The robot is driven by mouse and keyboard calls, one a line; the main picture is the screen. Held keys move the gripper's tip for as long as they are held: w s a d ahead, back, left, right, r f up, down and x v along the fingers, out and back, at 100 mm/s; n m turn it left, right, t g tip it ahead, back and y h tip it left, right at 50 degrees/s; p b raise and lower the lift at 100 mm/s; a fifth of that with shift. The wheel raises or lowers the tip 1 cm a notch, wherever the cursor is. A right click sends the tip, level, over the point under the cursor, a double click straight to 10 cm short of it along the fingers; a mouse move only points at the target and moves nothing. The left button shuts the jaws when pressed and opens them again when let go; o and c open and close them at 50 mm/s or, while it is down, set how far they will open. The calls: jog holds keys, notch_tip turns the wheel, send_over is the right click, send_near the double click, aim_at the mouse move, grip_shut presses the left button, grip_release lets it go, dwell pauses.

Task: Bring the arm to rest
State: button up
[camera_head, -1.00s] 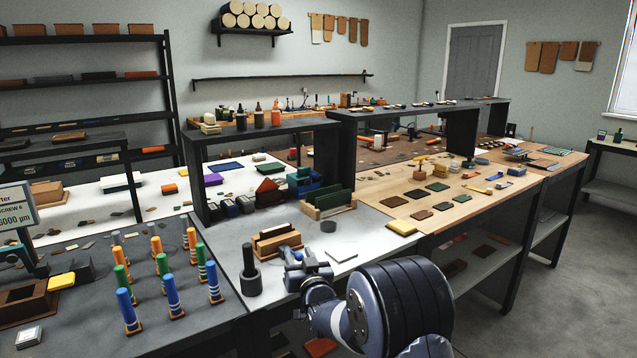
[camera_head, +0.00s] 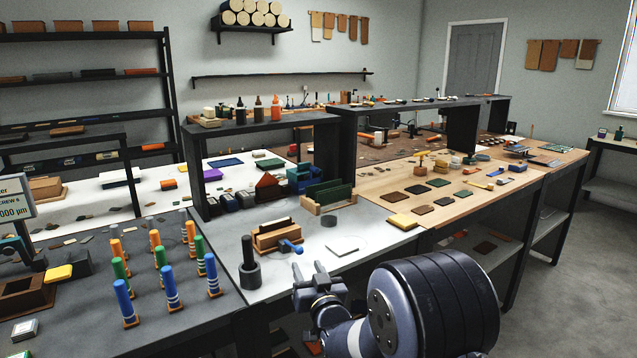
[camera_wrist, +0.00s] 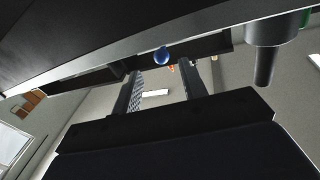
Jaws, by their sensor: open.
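My gripper (camera_head: 309,270) is open and empty, with its two fingers pointing up, just in front of the white table's front edge. Its fingers also show in the wrist view (camera_wrist: 160,80), apart with nothing between them. A small blue handle (camera_head: 290,246) sticks out at the right of a brown wooden block stand (camera_head: 268,239), beyond the fingertips. A blue round knob (camera_wrist: 160,55) shows above the fingers in the wrist view. My forearm covers the lower right of the head view.
A dark cylinder with a post (camera_head: 249,270) stands left of the gripper. A pale square plate (camera_head: 342,246) lies flat on the white table. Several blue, green and orange striped posts (camera_head: 171,292) stand on the grey table at left. Floor at right is clear.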

aim_at(300, 249)
jog(key=x, duration=0.4)
jog(key=p+x, duration=0.1)
jog(key=x, duration=0.3)
jog(key=shift+r, duration=0.25)
jog(key=shift+s+r+p, duration=0.15)
jog(key=shift+r+p, duration=0.25)
jog(key=shift+p, duration=0.8)
jog(key=shift+r+p, duration=0.15)
jog(key=shift+p, duration=0.7)
jog(key=shift+r+p, duration=0.25)
jog(key=shift+p, duration=0.6)
jog(key=p, duration=0.3)
jog(key=r+g+p, duration=0.1)
jog(key=p, duration=0.2)
jog(key=shift+w+a+p, duration=0.2)
jog(key=shift+w+p, duration=0.05)
jog(key=shift+p, duration=0.1)
